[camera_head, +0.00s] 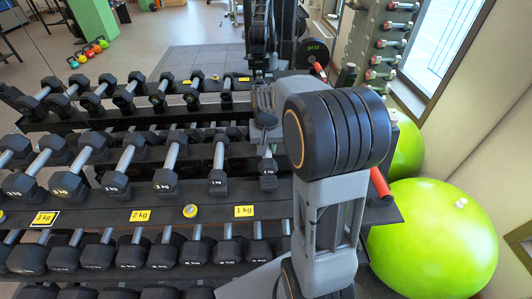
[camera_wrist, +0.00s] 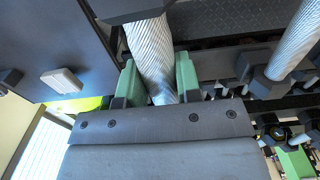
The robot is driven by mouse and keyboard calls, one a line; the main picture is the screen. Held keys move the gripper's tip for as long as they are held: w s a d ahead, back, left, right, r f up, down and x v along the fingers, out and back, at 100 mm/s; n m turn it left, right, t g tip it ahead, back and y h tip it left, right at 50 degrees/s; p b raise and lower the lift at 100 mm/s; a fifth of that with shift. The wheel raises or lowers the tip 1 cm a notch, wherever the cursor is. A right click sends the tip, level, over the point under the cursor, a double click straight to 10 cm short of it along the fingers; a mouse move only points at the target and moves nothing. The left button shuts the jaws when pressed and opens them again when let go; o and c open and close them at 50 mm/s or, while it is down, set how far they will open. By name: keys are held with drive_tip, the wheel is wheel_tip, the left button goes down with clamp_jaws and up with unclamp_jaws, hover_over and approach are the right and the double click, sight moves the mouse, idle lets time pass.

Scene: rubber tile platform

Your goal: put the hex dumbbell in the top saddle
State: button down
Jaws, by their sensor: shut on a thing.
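In the wrist view, the hex dumbbell shows a knurled silver handle (camera_wrist: 152,55) and part of one dark head (camera_wrist: 130,9). My gripper (camera_wrist: 158,82) has its green fingers on both sides of this handle, shut on it. In the head view, a dark hex head (camera_head: 268,176) shows below my grey wrist at the right end of the middle row; it appears to be the held dumbbell. I cannot tell whether it touches the shelf. The top tier (camera_head: 120,119) bears a row of hex dumbbells; my arm hides its right end, and I cannot make out an empty saddle there.
Neighbouring dumbbells (camera_head: 218,176) stand close to the left on the middle tier, above yellow weight labels (camera_head: 244,211). A lower row (camera_head: 163,254) is full too. Green exercise balls (camera_head: 432,240) lie right of the rack. Another dumbbell handle (camera_wrist: 292,50) shows in the wrist view.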

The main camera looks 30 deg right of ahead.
drive_tip(key=shift+w+d+f, duration=0.15)
drive_tip(key=shift+w+f, duration=0.15)
drive_tip(key=shift+f, duration=1.5)
drive_tip(key=shift+f, duration=0.15)
drive_tip(key=c, duration=0.8)
unclamp_jaws()
wheel_tip(320, 180, up, 11)
drive_tip(key=shift+r, duration=0.2)
drive_tip(key=shift+s+a+r, duration=0.2)
drive_tip(key=shift+r, duration=0.1)
drive_tip(key=s+a, duration=0.1)
drive_tip(key=s, duration=0.1)
drive_tip(key=s+a+n+t, duration=0.1)
drive_tip(key=s+a, duration=0.1)
drive_tip(key=s+a+r+n, duration=0.1)
drive_tip(key=s, duration=0.1)
drive_tip(key=shift+a+t, duration=0.4)
drive_tip(key=s+a+f+n+t, duration=0.2)
drive_tip(key=s+a+f, duration=0.1)
drive_tip(key=s, duration=0.5)
drive_tip(key=shift+s+a+f+n, duration=0.3)
drive_tip(key=shift+a+n, duration=0.1)
drive_tip(key=shift+a, duration=0.25)
